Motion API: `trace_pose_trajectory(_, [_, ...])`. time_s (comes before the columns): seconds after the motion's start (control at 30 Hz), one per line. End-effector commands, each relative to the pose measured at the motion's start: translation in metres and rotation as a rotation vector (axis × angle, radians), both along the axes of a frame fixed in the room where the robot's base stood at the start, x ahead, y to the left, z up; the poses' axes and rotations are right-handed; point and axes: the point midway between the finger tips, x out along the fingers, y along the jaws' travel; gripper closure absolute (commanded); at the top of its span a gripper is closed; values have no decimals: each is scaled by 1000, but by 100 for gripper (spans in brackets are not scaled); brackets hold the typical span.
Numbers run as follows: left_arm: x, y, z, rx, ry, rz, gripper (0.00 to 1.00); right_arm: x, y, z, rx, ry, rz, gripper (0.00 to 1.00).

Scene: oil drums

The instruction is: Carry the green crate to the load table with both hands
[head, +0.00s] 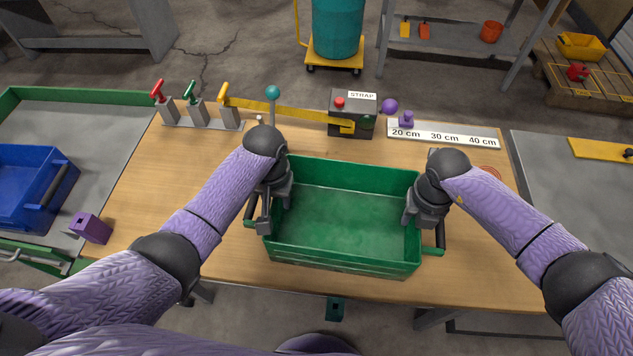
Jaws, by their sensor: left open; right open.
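The green crate (345,262) sits on the wooden table in front of me, upright and empty, with a dark bar handle at each short end. My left gripper (264,222) is open at the crate's left end, by the left handle (250,210). My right gripper (410,216) is open at the crate's right end, by the right handle (440,236). The arms partly cover both handles, and I cannot tell whether the fingers touch them. No table in view is marked as the load table.
Behind the crate stand levers (195,108), a strap box (352,115) with a yellow strap, and a distance scale (443,134). A blue crate (30,185) sits on the grey surface at left. A grey table (570,200) is at right. A teal drum (338,28) stands beyond.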

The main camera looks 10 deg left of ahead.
Motion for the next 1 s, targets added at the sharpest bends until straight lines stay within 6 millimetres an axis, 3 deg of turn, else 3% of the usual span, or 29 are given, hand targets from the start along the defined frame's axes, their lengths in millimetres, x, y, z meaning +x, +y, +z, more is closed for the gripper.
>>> trace_pose_trajectory(0.13, [1,0,26,-1,-6,-2,58,0,0,0,1,0,1,58])
trace_pose_trajectory(0.4, [2,1,98,2,-7,-1,58,0,0,0,1,0,1,58])
trace_pose_trajectory(0.6, [1,0,118,2,-2,1,58,1,0,5,1,-1,1,58])
trace_pose_trajectory(0.67, [0,0,119,2,0,0,58,1,1,15,3,-3,1,58])
trace_pose_trajectory(1.0, [1,0,119,1,0,0,58,1,0,103,1,-4,1,58])
